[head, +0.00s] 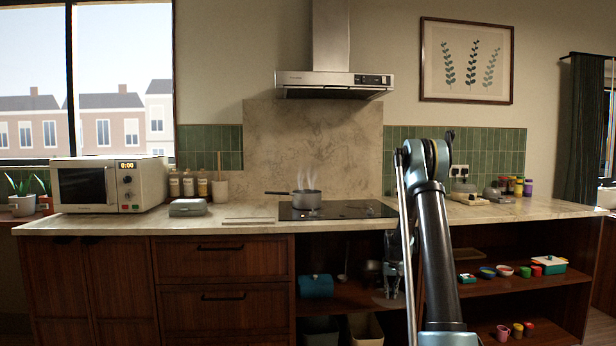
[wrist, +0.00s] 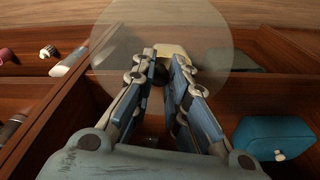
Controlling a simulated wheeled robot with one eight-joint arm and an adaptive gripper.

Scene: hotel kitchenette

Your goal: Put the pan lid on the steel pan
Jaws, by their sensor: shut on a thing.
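The steel pan (head: 307,199) stands on the dark hob, its handle pointing left and steam rising above it. The pan lid (wrist: 215,30) is a round, see-through disc at the top middle of the wrist view. My gripper (wrist: 167,58) is shut on the lid; the grasped part is mostly hidden between the fingers. In the head view my gripper (head: 393,270) is low in the open shelving under the counter, right of and below the pan. The lid is hard to make out there.
The counter edge overhangs the shelves. A teal box (head: 316,286) sits on the shelf left of my gripper; it also shows in the wrist view (wrist: 272,138). Bins (head: 365,330) stand below. Bowls (head: 505,270) are at right. The range hood (head: 333,82) hangs above the hob.

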